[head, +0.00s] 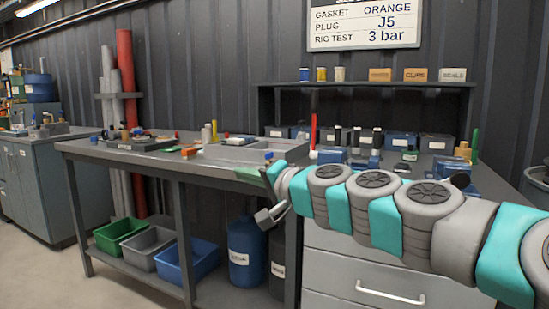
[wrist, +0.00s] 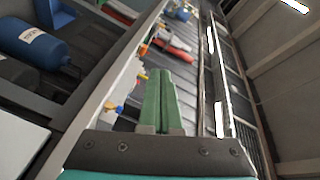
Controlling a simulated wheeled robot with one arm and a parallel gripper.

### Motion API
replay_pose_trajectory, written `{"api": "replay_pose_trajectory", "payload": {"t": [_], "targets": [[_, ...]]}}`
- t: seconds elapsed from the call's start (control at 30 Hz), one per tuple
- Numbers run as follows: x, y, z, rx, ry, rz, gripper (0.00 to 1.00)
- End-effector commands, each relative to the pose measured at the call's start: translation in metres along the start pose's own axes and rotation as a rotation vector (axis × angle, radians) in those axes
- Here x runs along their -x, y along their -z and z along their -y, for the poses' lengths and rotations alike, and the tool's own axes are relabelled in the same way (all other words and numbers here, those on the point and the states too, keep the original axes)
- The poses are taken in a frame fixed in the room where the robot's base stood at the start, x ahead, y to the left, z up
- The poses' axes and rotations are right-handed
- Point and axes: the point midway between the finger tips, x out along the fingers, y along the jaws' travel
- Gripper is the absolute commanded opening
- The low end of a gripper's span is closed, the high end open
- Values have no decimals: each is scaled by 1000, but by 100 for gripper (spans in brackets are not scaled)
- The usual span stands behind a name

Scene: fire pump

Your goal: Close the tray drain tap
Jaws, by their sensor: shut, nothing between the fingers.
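My gripper (wrist: 160,74) has green fingers that lie side by side, shut and empty. In the head view, the green fingers (head: 248,174) are at the bench's front edge, partly hidden by my arm. A shallow grey tray (head: 232,152) lies on the bench just behind my gripper. A small blue knob (head: 268,155) shows at the tray's near right, close above my wrist. A small blue part (wrist: 119,107) also shows left of my fingers in the wrist view. I cannot tell whether either is the drain tap or how the tap is turned.
The bench top (head: 88,149) holds many small parts. A shelf unit (head: 365,86) stands at its back, with blue bins below. Coloured crates (head: 187,262) and a blue cylinder (head: 247,252) stand on the lower shelf. Floor in front at left is clear.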

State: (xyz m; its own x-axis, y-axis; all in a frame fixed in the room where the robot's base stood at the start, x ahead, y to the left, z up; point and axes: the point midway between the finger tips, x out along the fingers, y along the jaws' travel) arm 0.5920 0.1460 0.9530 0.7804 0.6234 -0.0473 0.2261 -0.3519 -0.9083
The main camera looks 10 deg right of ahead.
Motion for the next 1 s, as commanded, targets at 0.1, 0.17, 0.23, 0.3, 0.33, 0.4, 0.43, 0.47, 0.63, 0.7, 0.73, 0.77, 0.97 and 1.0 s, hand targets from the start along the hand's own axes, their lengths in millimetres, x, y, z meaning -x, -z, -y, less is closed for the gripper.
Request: {"api": "replay_pose_trajectory", "payload": {"t": [0.1, 0.17, 0.23, 0.3, 0.33, 0.4, 0.43, 0.47, 0.63, 0.7, 0.73, 0.77, 0.97, 1.0], "targets": [[-10, 89, -27, -209, 17, -217, 0], [-11, 118, -49, -290, 2, -297, 0], [-10, 144, -74, -363, -19, -369, 0], [-8, 158, -91, -408, -38, -416, 0], [-8, 162, -96, -419, -43, -428, 0], [-9, 166, -102, -435, -49, -441, 0], [-10, 167, -103, -437, -50, -443, 0], [-11, 168, -104, -438, -51, -443, 0], [-28, 175, -105, -436, -50, -444, 0], [-38, 179, -107, -435, -52, -443, 0], [-43, 181, -108, -434, -53, -441, 0], [-47, 182, -108, -434, -52, -440, 0], [-71, 193, -112, -433, -53, -441, 0], [-76, 196, -112, -433, -53, -442, 0]]}}
